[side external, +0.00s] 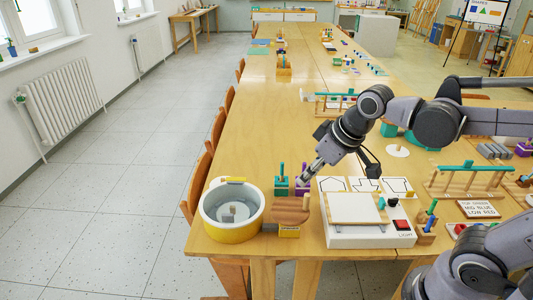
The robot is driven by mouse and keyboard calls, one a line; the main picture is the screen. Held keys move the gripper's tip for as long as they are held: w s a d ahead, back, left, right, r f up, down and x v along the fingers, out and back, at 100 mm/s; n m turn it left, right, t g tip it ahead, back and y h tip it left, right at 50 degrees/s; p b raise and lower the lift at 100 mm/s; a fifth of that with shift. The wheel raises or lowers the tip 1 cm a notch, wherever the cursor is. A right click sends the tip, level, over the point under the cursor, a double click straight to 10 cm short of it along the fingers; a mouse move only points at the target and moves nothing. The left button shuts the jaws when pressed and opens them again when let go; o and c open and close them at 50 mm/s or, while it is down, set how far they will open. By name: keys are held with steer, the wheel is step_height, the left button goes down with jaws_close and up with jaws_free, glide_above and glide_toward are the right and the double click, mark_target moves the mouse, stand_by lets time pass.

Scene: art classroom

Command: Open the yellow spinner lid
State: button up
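The yellow spinner (234,231) is a round yellow drum with a pale rim, near the table's front left corner. A small yellow piece (236,181) sits at its far rim. Inside is a grey space with a small pale block (230,213). I cannot tell whether a clear lid covers it. My gripper (306,176) is to the right of and beyond the drum, apart from it, pointing down and left. Its fingers are too small to show whether they are open or shut, and I see nothing held.
A wooden piece (289,212) stands right of the drum. Green (281,189) and purple (301,189) peg blocks stand below my gripper. A white light box (369,235) with a red button (402,225) lies further right. The table's left edge is close to the drum.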

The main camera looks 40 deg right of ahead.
steer(key=w+a+n+g, duration=0.35)
steer(key=w+a, duration=0.25)
steer(key=w, duration=0.5)
steer(key=n+g, duration=0.2)
steer(key=n, duration=0.2)
glide_toward(228, 214)
step_height(228, 214, down, 9)
steer(key=shift+a+f, duration=0.1)
steer(key=shift+a, duration=0.1)
jaws_close()
